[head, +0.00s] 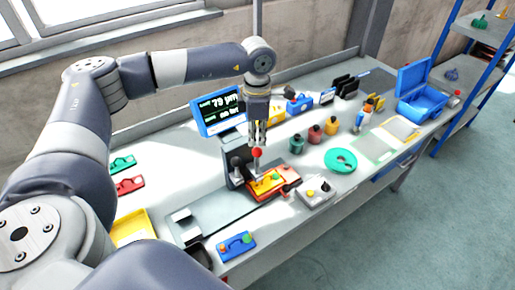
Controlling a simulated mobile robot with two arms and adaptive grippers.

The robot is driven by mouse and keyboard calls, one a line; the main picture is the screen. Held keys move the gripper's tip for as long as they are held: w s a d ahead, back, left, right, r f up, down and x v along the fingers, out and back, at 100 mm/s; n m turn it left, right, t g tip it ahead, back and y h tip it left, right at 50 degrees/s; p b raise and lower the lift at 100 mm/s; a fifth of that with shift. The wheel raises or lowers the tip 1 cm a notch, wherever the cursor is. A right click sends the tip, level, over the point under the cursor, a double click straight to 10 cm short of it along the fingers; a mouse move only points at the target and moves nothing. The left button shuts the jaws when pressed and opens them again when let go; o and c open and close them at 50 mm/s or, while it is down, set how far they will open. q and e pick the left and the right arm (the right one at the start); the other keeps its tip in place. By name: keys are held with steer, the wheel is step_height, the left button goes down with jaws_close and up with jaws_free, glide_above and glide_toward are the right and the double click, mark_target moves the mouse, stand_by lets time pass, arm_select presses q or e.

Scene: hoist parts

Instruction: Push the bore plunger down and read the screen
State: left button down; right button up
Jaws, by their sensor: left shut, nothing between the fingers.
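The bore plunger (257,153) is a red ball knob on an upright rod, standing over an orange and yellow part (267,182) on the gauge stand. My left gripper (257,143) is shut with its fingers pointing down directly over the red knob; I cannot tell whether the tips touch it. The blue-framed screen (219,111) stands just behind and left of the plunger. Its large line seems to read 79 µm; the smaller lines are too small to read surely. My right gripper is not in view.
A white and grey box (315,191) sits right of the stand. Several coloured bottles (314,133), a green ring (340,161) and an open blue case (421,97) stand farther right. A yellow tray (134,227) and a blue part (236,246) lie near the front.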

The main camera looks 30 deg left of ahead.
mark_target(257, 148)
arm_select(q)
steer(key=shift+f+b, duration=2.25)
steer(key=shift+f, duration=0.65)
steer(key=shift+r+p, duration=2)
steer(key=shift+r, duration=1.15)
steer(key=shift+f, duration=0.1)
